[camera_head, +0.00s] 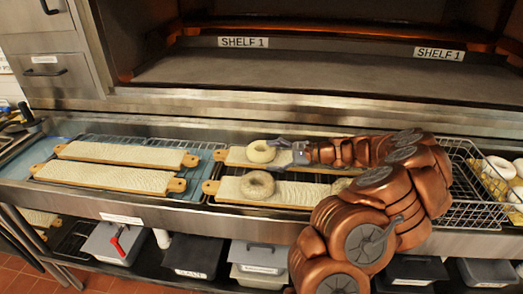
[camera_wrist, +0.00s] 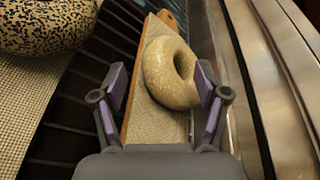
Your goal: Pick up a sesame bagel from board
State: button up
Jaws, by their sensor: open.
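A pale tan, finely speckled bagel (camera_head: 261,152) lies on the back right board (camera_head: 238,158); I take it to be the sesame one. My gripper (camera_head: 290,153) is open just to its right. In the wrist view the bagel (camera_wrist: 172,72) lies on the narrow board (camera_wrist: 155,125), with its near part between the two fingers of my gripper (camera_wrist: 162,90). The right finger overlaps its right edge in the picture; I cannot tell if they touch. A darker speckled bagel (camera_head: 257,186) lies on the front right board; it shows black specks in the wrist view (camera_wrist: 45,22).
Two boards without bagels (camera_head: 125,153) lie on the wire rack at left. A wire basket (camera_head: 470,212) with bagels stands at right. A metal ledge (camera_wrist: 265,60) runs close along the board's right side. Oven shelves (camera_head: 300,75) are behind. My arm hides part of the front right board.

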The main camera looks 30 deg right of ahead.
jog(key=shift+x, duration=1.45)
jog(key=shift+f, duration=0.1)
jog(key=c, duration=1.3)
